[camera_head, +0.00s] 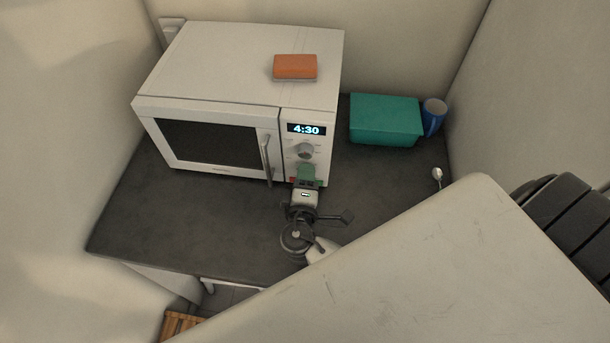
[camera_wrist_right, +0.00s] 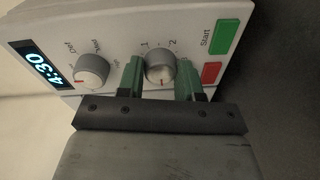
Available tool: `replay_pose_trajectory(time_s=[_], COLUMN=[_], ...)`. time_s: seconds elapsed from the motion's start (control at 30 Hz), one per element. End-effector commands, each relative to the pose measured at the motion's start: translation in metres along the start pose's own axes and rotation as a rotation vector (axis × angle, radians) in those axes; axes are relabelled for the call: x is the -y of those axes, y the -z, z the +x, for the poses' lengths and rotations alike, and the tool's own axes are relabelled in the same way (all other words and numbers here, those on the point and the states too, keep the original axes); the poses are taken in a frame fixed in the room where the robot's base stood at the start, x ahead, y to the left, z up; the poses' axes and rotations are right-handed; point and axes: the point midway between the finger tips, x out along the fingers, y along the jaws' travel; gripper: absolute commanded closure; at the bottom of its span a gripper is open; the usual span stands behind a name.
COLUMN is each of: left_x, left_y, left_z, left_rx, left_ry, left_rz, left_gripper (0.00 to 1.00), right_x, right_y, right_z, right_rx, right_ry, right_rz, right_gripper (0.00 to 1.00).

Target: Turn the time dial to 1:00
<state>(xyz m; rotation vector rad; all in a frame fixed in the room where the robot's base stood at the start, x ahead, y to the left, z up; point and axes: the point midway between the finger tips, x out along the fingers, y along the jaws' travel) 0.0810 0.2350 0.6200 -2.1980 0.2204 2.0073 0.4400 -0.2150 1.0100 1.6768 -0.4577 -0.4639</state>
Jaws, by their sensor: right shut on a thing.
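The white microwave (camera_head: 245,95) stands at the back of the dark counter, and its display (camera_head: 306,129) reads 4:30. On its control panel are an upper dial (camera_head: 306,151) and a lower dial (camera_wrist_right: 160,68) marked with 1 and 2. The upper dial also shows in the right wrist view (camera_wrist_right: 91,71). My right gripper (camera_head: 307,175) is at the lower part of the panel and hides the lower dial in the head view. In the right wrist view its green fingers (camera_wrist_right: 160,78) are shut on the lower dial, one on each side. My left gripper is not in view.
The green Start button (camera_wrist_right: 221,37) and a red button (camera_wrist_right: 211,72) sit close to one finger. An orange sponge-like block (camera_head: 295,66) lies on the microwave. A teal box (camera_head: 385,120), blue mug (camera_head: 433,117) and spoon (camera_head: 437,175) are to its right.

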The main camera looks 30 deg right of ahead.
Motion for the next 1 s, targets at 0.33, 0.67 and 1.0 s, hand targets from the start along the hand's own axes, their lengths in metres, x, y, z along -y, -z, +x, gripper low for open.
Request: replay_pose_trajectory(time_s=[0.33,0.67,1.0], left_x=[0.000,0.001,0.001], left_y=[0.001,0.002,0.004], left_z=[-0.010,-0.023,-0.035], left_rx=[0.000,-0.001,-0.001], left_ry=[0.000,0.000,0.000], left_rz=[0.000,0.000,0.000], left_gripper=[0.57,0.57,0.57], right_x=[0.000,0.000,0.001], right_y=[0.001,0.002,0.002], right_z=[-0.001,-0.001,-0.002], right_rx=[0.017,0.034,0.052], right_ry=[0.026,0.048,0.069], right_rz=[-0.328,-0.639,-0.962], right_gripper=[0.88,0.88,0.88])
